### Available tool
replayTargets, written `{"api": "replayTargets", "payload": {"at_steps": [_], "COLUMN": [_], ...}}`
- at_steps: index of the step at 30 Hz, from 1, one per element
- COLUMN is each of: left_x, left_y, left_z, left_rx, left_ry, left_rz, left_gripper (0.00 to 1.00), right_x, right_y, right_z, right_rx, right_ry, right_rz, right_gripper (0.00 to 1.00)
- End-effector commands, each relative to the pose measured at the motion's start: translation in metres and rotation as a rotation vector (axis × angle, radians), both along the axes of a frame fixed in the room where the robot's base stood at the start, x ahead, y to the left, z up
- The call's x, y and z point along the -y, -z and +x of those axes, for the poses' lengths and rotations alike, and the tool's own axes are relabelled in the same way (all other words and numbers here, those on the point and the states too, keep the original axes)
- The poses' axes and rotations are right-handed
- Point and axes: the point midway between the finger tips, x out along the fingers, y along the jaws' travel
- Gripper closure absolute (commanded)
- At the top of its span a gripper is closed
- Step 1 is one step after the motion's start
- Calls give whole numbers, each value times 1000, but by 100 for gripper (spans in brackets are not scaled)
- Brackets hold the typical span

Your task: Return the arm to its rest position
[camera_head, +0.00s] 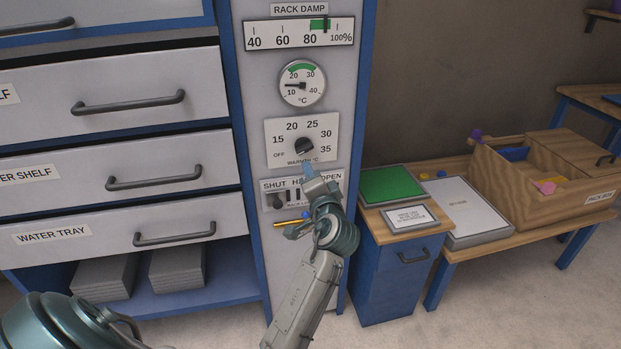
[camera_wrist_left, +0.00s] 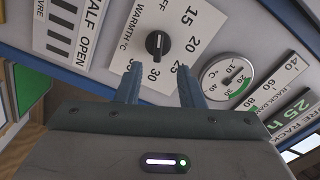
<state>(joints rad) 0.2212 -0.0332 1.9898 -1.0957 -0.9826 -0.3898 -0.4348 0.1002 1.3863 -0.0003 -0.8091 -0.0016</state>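My left gripper (camera_head: 309,172) is in front of the grey control panel (camera_head: 258,95), just below the black warmth knob (camera_head: 304,146). In the left wrist view the two fingers of the gripper (camera_wrist_left: 158,86) stand apart with nothing between them. The warmth knob (camera_wrist_left: 157,44) shows beyond the fingertips, and I see a gap between it and them. I cannot tell its exact setting. My arm rises from the bottom middle of the head view and partly covers the shut/half/open slider plate (camera_head: 272,185). My right gripper is in neither view.
Closed drawers with bar handles, one labelled water tray (camera_head: 85,238), are left of the panel. A round gauge (camera_head: 302,83) sits above the knob. Floor shows at lower right.

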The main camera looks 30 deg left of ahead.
Motion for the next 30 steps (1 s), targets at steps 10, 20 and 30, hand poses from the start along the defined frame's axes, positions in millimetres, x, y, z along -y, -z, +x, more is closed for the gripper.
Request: {"api": "replayTargets", "payload": {"at_steps": [10, 20, 30], "left_x": [0, 1, 27], "left_y": [0, 10, 215], "left_z": [1, 3, 8], "left_rx": [0, -15, -281], "left_ry": [1, 13, 195], "left_rz": [0, -9, -255], "left_gripper": [65, 65, 65], "right_x": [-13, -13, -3], "right_y": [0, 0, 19], "right_z": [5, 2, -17], "right_rx": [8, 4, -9], "right_ry": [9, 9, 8], "right_rz": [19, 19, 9], "right_gripper": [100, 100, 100]}}
